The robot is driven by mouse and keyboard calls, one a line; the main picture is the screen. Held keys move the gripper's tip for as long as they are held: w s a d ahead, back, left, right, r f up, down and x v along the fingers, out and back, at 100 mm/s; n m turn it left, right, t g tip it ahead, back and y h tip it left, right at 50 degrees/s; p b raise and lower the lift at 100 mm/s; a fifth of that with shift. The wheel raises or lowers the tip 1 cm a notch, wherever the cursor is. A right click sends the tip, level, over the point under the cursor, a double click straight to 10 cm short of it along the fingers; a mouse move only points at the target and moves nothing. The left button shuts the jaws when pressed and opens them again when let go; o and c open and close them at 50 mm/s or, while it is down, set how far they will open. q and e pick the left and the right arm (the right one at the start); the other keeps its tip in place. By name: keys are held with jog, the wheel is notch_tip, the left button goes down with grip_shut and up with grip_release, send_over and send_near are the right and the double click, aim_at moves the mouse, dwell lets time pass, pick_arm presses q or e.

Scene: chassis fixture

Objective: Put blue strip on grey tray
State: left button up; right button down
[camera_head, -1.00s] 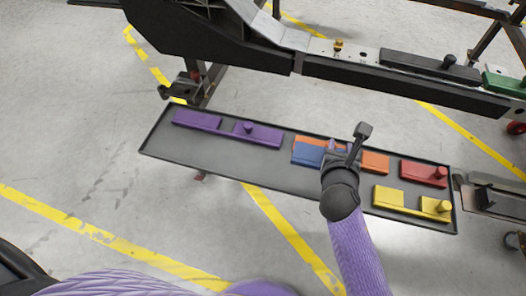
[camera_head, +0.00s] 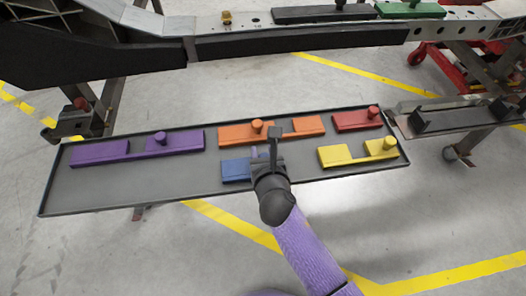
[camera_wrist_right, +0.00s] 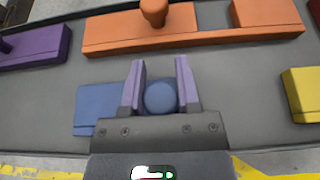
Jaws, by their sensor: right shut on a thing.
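The blue strip (camera_head: 235,171) is at the grey tray, in front of the orange strip, partly hidden by my right gripper. My right gripper (camera_head: 264,156) is shut on the blue strip's round knob (camera_wrist_right: 160,98), with one purple finger on each side in the right wrist view. The blue strip's flat left end (camera_wrist_right: 97,106) shows beside the gripper there. The strip looks level with the tray floor; I cannot tell if it touches. The grey tray (camera_head: 85,190) is long, dark and shallow-rimmed. My left gripper is not in view.
The tray also holds a purple strip (camera_head: 137,147), an orange strip (camera_head: 242,133), a red strip (camera_head: 357,120) and a yellow strip (camera_head: 357,153). The tray's front left is bare. A chassis beam (camera_head: 300,39) with a black strip (camera_head: 325,12) and a green strip (camera_head: 411,9) runs behind.

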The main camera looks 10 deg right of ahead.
jog(key=shift+c, duration=1.6)
grip_release()
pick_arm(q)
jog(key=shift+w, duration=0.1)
pick_arm(e)
jog(key=shift+r, duration=0.1)
jog(key=p+v, duration=0.1)
jog(key=v, duration=0.1)
jog(key=p+v, duration=0.2)
jog(key=v, duration=0.1)
jog(key=shift+w+r, duration=0.1)
jog(key=shift+r, duration=0.25)
pick_arm(q)
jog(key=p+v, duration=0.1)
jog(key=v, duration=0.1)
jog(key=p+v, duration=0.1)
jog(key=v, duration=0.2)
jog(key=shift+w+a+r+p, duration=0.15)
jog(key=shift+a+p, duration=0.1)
jog(key=shift+p, duration=0.15)
pick_arm(e)
jog(key=v, duration=0.7)
jog(key=shift+f, duration=0.3)
